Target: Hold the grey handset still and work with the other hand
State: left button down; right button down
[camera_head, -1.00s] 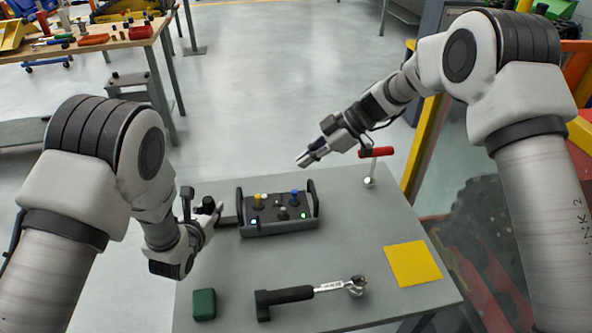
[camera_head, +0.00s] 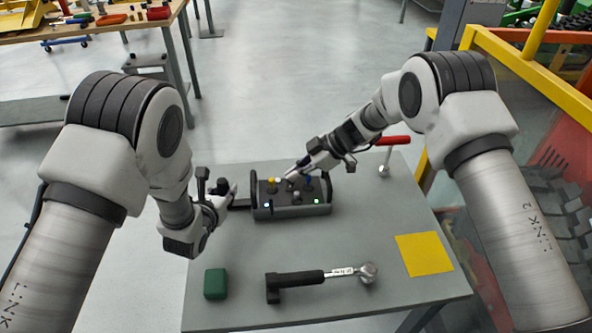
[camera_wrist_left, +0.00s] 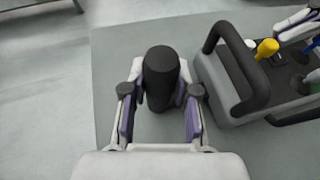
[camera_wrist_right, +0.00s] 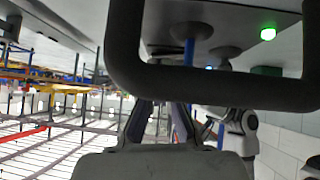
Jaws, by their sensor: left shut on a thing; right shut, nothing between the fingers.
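The grey handset (camera_head: 290,212) lies on the table with black loop handles at its ends. Its top carries a yellow-topped lever (camera_head: 271,181), a blue-topped lever (camera_head: 308,178) and dark knobs; small lights glow on its front edge. My left gripper (camera_head: 230,195) is at its left end, shut on a black upright grip (camera_wrist_left: 160,75) beside the handset body. How that grip joins the handset is unclear. My right gripper (camera_head: 287,177) is shut and empty, low over the handset's levers. The right wrist view shows a loop handle (camera_wrist_right: 210,90) close up, with a green light (camera_wrist_right: 267,34) beyond.
A black-handled wrench (camera_head: 315,277), a green block (camera_head: 215,284) and a yellow square (camera_head: 424,254) lie nearer on the table. The table between handset and wrench is clear.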

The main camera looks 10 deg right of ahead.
jog(key=shift+f, duration=0.2)
jog(key=shift+s, duration=0.1)
jog(key=shift+s+r, duration=0.15)
jog(key=shift+s, duration=0.55)
jog(key=r, duration=0.4)
jog(key=shift+s+d+r, duration=0.15)
jog(key=shift+s+r, duration=0.05)
jog(key=shift+r, duration=0.1)
jog(key=v, duration=0.9)
jog(key=shift+d, duration=0.25)
